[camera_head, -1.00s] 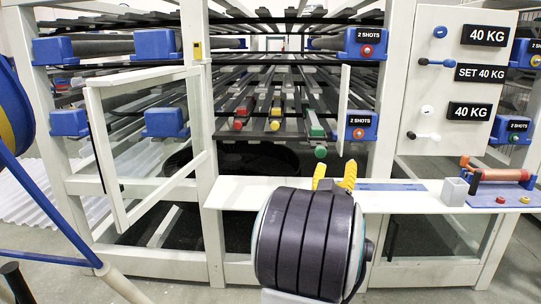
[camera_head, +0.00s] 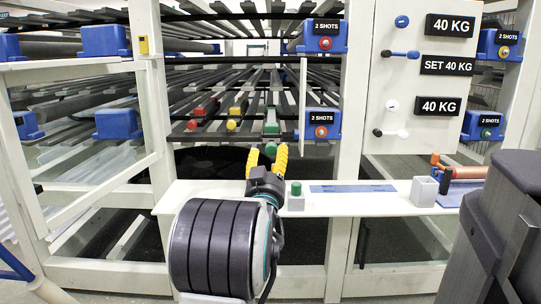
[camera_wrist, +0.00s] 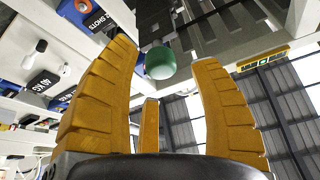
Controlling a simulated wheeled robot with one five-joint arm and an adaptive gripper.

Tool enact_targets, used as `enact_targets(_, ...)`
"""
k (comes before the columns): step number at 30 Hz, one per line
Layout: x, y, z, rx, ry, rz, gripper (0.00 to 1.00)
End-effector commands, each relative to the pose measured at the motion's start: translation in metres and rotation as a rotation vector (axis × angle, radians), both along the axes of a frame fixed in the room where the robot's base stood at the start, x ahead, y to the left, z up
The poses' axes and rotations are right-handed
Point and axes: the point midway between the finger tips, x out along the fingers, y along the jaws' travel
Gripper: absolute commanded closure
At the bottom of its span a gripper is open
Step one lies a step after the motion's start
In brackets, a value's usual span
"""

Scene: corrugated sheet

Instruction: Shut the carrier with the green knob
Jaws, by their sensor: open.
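The carrier with the green knob is a long bar with a green top (camera_head: 271,122) in the rack. Its round green knob (camera_head: 270,147) sticks out at the near end, lower than the row of bars. My gripper (camera_head: 267,161) has yellow fingers, points up and is open and empty just below and in front of the knob. In the wrist view, the green knob (camera_wrist: 160,63) lies in the gap between the spread fingertips, apart from them. Whether the knob is between the tips or beyond them I cannot tell.
Red (camera_head: 202,110) and yellow (camera_head: 235,111) carriers lie to the left. A white flap (camera_head: 303,98) stands edge-on to the right. A white shelf (camera_head: 345,205) runs below, with a small grey block with a green button (camera_head: 296,189). A blue "2 SHOTS" box (camera_head: 320,124) sits nearby.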

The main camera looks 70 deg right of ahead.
Motion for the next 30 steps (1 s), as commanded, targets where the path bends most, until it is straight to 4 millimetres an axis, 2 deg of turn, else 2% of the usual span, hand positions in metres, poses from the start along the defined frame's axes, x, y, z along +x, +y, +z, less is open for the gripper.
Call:
enact_targets(12, 0.006, -0.028, 0.012, 0.000, 0.000, 0.000, 0.44)
enact_targets(25, 0.007, -0.032, 0.014, 0.000, 0.000, 0.000, 0.44)
enact_targets(26, 0.007, -0.032, 0.014, 0.000, 0.000, 0.000, 0.41)
enact_targets(30, 0.007, -0.032, 0.013, 0.001, 0.000, 0.000, 0.54)
